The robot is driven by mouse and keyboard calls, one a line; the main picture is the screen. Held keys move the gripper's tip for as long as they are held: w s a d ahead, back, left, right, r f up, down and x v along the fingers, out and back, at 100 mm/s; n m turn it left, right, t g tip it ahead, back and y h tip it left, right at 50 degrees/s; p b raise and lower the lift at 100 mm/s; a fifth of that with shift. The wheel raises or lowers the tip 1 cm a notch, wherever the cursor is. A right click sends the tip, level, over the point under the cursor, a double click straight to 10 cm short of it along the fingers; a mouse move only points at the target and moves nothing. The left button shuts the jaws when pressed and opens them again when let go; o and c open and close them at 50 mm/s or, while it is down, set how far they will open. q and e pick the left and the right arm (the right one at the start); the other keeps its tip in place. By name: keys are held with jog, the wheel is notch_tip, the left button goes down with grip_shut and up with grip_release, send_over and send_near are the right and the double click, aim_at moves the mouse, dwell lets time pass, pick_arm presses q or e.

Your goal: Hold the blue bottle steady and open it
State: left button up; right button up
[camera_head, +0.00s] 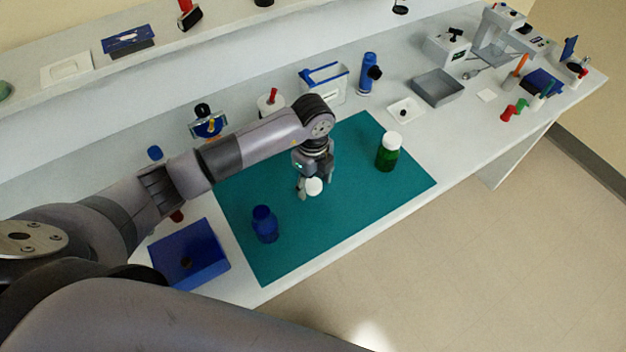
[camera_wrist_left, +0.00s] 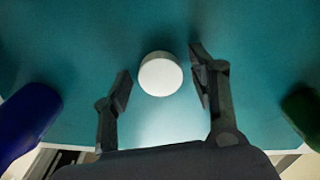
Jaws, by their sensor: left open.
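The blue bottle (camera_head: 265,224) stands upright on the teal mat (camera_head: 350,215), near its left side. Its top looks dark blue, with no white cap on it; I cannot tell whether it is open. My left gripper (camera_head: 314,183) points down over the middle of the mat, to the right of the blue bottle. Its fingers are open, one on each side of a round white cap (camera_wrist_left: 160,76), with gaps showing in the left wrist view. I cannot tell whether the cap rests on the mat. The blue bottle also shows at the left wrist view's left edge (camera_wrist_left: 28,118). My right gripper is not seen.
A green bottle with a white cap (camera_head: 387,155) stands on the mat's right part. A blue box (camera_head: 190,255) sits left of the mat. A grey tray (camera_head: 438,88) and several bench items stand behind and right. The mat's front is clear up to the bench edge.

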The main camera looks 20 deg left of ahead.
aim_at(313, 184)
pick_arm(q)
jog(key=shift+r, duration=0.15)
notch_tip(313, 184, up, 12)
jog(key=b, duration=0.2)
dwell(0.4)
